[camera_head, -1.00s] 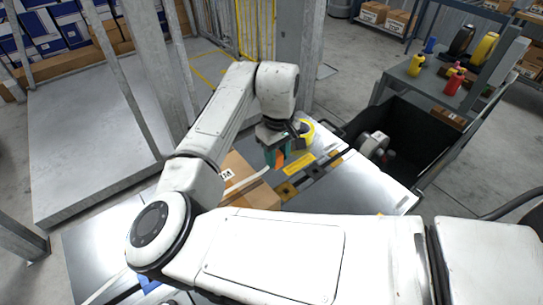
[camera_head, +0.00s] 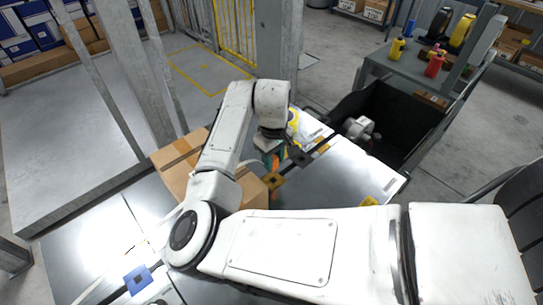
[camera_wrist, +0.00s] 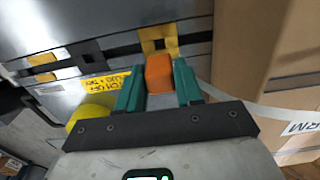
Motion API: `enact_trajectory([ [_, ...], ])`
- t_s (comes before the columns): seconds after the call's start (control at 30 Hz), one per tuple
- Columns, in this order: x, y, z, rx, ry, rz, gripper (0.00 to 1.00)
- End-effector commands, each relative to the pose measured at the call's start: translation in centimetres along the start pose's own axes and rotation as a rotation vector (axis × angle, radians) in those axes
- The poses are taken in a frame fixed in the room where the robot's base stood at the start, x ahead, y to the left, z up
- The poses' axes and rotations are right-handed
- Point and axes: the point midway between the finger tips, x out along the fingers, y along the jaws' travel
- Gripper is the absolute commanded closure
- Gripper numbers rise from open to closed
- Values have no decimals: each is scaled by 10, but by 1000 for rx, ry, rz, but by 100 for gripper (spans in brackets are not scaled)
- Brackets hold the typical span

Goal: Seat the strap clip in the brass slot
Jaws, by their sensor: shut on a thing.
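The orange strap clip (camera_wrist: 161,73) is between the teal fingers of my gripper (camera_wrist: 159,88), which is shut on it. In the wrist view a brass slot plate (camera_wrist: 157,40) with a dark opening lies just beyond the clip's far end; I cannot tell whether they touch. A pale strap (camera_wrist: 262,110) runs to the right from behind the fingers and across the carton. In the head view my gripper (camera_head: 271,160) is low over the bench near a brass plate (camera_head: 272,181), and my arm partly hides the clip.
The cardboard carton (camera_head: 178,165) stands close beside my gripper. A yellow roll (camera_wrist: 90,112) and a yellow label (camera_wrist: 106,83) lie to the left in the wrist view. A black bin (camera_head: 400,120) is beyond the bench.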

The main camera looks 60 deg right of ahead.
Motion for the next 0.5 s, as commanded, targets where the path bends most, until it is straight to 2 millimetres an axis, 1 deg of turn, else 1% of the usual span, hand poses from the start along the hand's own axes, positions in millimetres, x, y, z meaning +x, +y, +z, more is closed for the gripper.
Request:
enact_trajectory([
  [0.33, 0, 0, 0, 0, 0, 0, 91],
  [0.5, 4, 0, 0, 0, -1, 1, 91],
])
